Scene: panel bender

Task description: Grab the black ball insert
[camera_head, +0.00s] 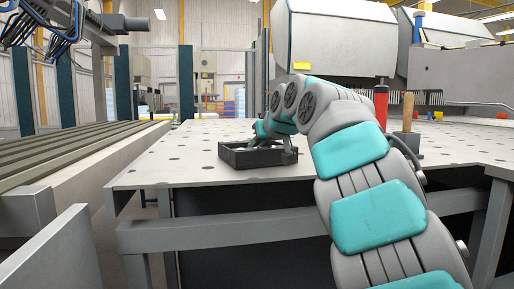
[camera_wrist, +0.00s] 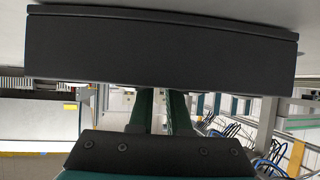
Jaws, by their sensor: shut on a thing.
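The black ball insert (camera_head: 250,157) is a low, dark, square frame resting on the white perforated table, left of my arm. In the wrist view it is a wide dark wall (camera_wrist: 160,50) across the top of the picture. My gripper (camera_wrist: 162,98) reaches it with two dark green fingers, which meet the insert's edge. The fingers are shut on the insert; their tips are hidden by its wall. In the head view my arm bends over the insert, and its wrist hides part of the far side.
The white perforated table (camera_head: 160,170) has clear room left of the insert. A red cylinder (camera_head: 381,105) and a wooden-handled tool (camera_head: 407,112) stand to the right. A slatted conveyor (camera_head: 70,160) runs along the left. A grey rail (camera_head: 230,228) crosses the table's front.

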